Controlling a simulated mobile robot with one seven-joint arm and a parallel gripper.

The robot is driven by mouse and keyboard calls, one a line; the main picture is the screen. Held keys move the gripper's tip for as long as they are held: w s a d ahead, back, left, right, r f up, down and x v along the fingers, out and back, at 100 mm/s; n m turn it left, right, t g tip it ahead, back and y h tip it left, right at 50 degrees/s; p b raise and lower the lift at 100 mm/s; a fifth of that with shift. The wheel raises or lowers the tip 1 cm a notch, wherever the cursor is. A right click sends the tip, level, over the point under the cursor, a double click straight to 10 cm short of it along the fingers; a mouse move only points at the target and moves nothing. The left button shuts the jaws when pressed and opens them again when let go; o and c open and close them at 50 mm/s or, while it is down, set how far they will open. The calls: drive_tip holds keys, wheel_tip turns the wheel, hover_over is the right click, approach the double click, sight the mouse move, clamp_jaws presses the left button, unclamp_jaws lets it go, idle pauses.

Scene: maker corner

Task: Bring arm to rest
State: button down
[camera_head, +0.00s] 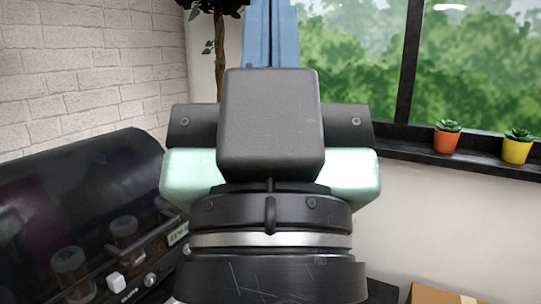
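My gripper (270,125) fills the middle of the head view, seen from behind. It has a black block in front, a pale mint body showing on both sides, and a dark round wrist with a silver ring below. A blue upright shape (270,32) with dark lines down it rises above the black block. I cannot tell whether it is the gripper's fingers or something behind. No fingertips show clearly, so the opening is hidden. No held object can be made out.
A dark, glossy machine (80,200) with jars behind its cover stands at the left by a white brick wall. A window sill (400,143) at the right holds an orange pot (446,141) and a yellow pot (516,151) with plants. A cardboard box (440,294) shows at lower right.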

wheel_tip(320, 180, up, 18)
drive_tip(key=p, duration=1.5)
drive_tip(key=shift+f, duration=0.25)
drive_tip(key=shift+f, duration=0.1)
